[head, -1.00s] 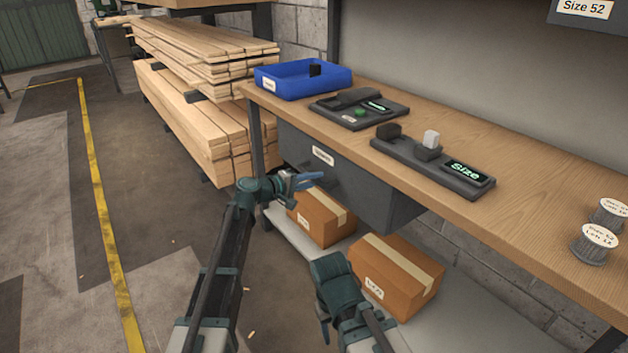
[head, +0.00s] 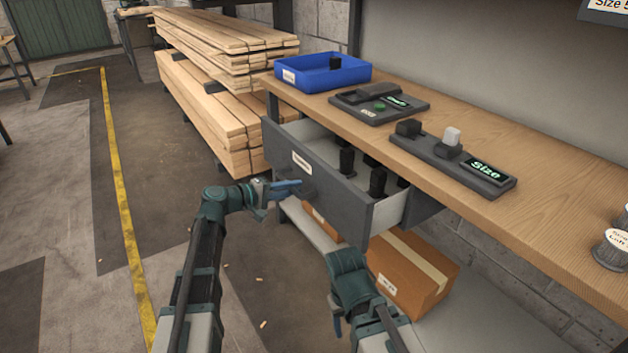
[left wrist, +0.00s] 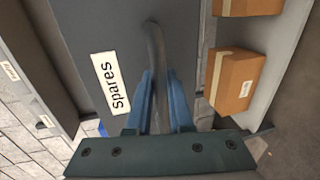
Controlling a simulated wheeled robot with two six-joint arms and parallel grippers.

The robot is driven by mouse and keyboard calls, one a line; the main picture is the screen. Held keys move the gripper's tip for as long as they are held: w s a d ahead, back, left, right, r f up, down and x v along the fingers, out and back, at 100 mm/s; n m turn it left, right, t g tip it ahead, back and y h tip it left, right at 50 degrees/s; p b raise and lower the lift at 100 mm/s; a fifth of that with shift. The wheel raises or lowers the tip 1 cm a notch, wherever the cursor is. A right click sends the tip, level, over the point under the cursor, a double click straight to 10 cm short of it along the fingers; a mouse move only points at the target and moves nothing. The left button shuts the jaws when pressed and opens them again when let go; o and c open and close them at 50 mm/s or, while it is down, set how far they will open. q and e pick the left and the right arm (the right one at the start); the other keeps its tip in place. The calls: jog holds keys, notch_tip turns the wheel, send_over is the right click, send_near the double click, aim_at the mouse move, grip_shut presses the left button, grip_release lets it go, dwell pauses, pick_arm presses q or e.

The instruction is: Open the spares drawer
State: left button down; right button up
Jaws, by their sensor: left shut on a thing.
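The spares drawer (head: 318,180) is a dark grey drawer under the workbench. It stands pulled out, and several black parts (head: 376,181) stand upright inside it. Its front carries a white label, which reads "spares" in the left wrist view (left wrist: 110,83). My left gripper (head: 300,187) is shut on the drawer's bar handle (left wrist: 157,75), with a blue finger on each side of it in the left wrist view. My right gripper (head: 336,322) hangs low in front of the bench, apart from the drawer; its fingers are too hidden to tell their state.
Wire spools (head: 612,250) stand at the right. Cardboard boxes (head: 412,275) sit on the shelf below. Stacked planks (head: 215,110) lie behind.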

pick_arm(q)
jog(key=f+v, duration=0.2)
jog(key=v, duration=1.1)
jog(key=shift+s+a+f, duration=0.3)
jog(key=shift+a+f, duration=0.05)
jog(key=shift+a, duration=0.1)
jog(key=c, duration=0.8)
grip_release()
jog(key=p+v, duration=0.2)
jog(key=v, duration=1.2)
jog(key=shift+p, duration=0.4)
